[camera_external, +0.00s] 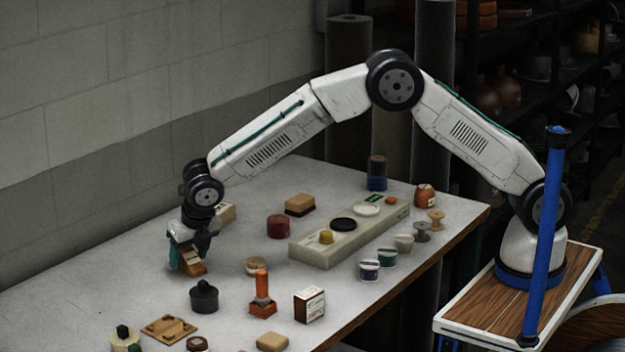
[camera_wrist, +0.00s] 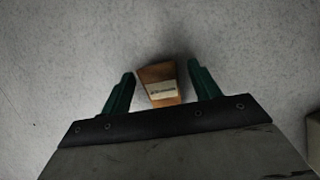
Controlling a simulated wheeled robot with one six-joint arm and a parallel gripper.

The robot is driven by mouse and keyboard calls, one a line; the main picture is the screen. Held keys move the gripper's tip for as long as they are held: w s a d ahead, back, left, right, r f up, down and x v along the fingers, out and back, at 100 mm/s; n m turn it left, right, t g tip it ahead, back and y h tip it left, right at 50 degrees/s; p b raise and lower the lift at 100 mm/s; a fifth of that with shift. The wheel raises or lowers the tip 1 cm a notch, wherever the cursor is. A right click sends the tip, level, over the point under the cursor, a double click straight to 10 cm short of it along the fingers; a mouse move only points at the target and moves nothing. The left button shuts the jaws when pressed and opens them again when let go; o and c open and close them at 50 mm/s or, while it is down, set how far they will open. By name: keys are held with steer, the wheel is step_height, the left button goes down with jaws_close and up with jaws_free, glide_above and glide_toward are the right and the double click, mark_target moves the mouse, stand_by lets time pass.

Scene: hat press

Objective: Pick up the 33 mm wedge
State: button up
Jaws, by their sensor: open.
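The wedge is a small wooden block (camera_wrist: 157,75), orange-brown with a pale label whose text is too small to read. My gripper is open. In the external view my gripper (camera_external: 189,258) points down at the table's left part, and the wooden wedge (camera_external: 193,268) shows at its fingers, partly covered. I cannot tell how high the fingers are above the tabletop.
The table (camera_external: 110,270) is bare left of my gripper. A long tray (camera_external: 318,252), an orange-handled stamp (camera_external: 262,295) and a small box (camera_external: 309,305) stand to the right.

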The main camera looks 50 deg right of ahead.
steer(key=shift+f, duration=0.1)
steer(key=c, duration=1.1)
